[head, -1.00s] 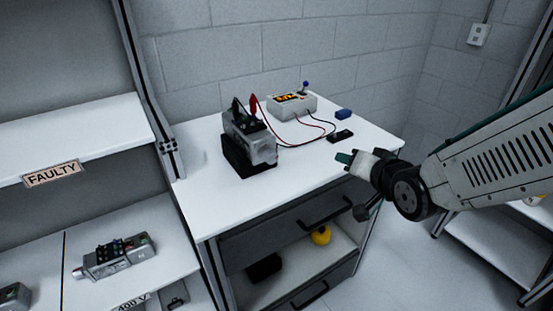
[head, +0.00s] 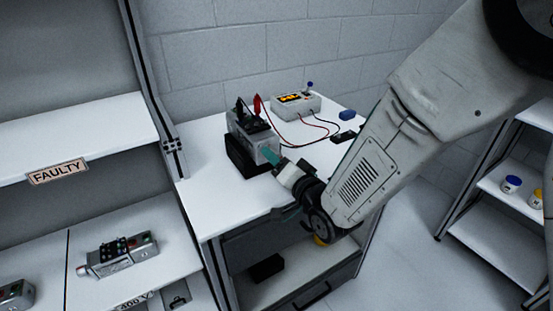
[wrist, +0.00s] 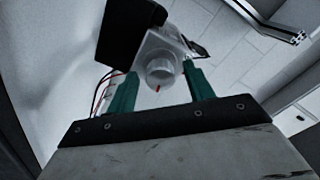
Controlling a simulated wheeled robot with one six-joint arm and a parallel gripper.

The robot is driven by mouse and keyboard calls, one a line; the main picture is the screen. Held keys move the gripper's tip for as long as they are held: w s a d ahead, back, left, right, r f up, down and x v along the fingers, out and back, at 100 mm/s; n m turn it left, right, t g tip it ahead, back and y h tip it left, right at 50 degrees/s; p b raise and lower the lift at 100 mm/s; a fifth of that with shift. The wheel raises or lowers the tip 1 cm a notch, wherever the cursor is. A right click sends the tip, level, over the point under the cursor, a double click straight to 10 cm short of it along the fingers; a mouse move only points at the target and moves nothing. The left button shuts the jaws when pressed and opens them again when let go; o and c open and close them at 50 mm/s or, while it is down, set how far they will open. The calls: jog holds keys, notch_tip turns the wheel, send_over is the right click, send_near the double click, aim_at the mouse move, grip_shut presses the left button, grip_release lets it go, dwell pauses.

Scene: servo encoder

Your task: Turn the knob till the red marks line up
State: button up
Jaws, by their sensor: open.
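The servo encoder unit (head: 262,143) is a grey metal box in a black stand on the white worktable. In the wrist view, its grey body (wrist: 157,45) bears a round pale knob (wrist: 160,72). A small red mark (wrist: 157,88) shows at the knob's near edge; I cannot make out a second red mark. My gripper (head: 271,156) is at the right front side of the unit in the head view. In the wrist view its two teal fingers (wrist: 159,75) are apart, one on either side of the knob, with gaps showing. I cannot tell how deep the knob lies between them.
Red and black leads (head: 311,121) run from the unit to a power supply (head: 296,106) behind it. A blue block (head: 347,115) lies at the table's back right. A shelf (head: 75,137) labelled FAULTY stands left. The table front is clear (head: 215,185).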

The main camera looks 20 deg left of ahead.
jog(key=shift+w+a, duration=0.3)
jog(key=shift+a, duration=0.05)
jog(key=c, duration=1)
jog(key=shift+o, duration=0.2)
